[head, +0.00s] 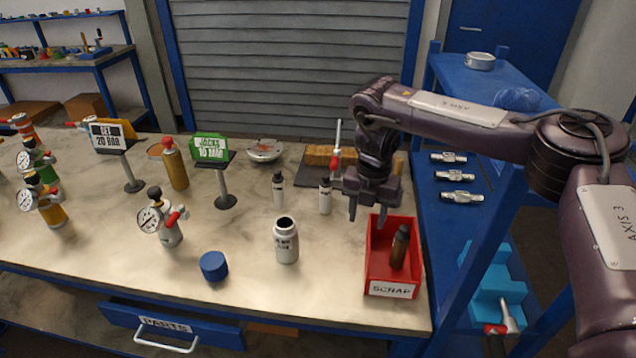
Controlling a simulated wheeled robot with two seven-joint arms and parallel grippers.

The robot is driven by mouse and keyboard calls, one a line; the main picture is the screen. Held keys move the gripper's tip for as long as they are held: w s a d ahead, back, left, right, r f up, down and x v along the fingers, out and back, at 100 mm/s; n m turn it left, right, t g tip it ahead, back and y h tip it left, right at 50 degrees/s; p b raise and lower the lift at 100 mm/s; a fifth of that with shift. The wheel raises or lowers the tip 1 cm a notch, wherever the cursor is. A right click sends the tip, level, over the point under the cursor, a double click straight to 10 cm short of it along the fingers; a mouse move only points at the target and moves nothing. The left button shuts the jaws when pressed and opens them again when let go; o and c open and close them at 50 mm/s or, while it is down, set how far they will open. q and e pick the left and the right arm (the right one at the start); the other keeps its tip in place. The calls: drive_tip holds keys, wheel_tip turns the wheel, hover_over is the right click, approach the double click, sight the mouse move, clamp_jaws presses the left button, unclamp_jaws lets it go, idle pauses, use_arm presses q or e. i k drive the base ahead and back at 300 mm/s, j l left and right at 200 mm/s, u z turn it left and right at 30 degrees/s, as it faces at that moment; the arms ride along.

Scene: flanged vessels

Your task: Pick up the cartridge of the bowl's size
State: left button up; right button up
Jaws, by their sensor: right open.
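A white open-topped vessel (286,242) with a dark mouth and a label too small to read stands upright at the front middle of the bench; it may be the bowl. Two slim pale cylinders with black tops, possibly cartridges, stand behind it: the left one (279,190) and the right one (325,197). A brown cylinder with a dark top (400,247) leans inside the red SCRAP bin (391,291). My right gripper (367,213) is open and empty, pointing down above the bin's back left, just right of the right pale cylinder. My left gripper is out of view.
A blue cap (214,266) lies at the front. A gauge vessel (167,222), an orange cylinder (174,165) and two sign stands, one green (210,149), are left. A blue cart (436,216) with silver fittings is right.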

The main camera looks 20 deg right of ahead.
sight(325, 184)
drive_tip(key=i, duration=0.95)
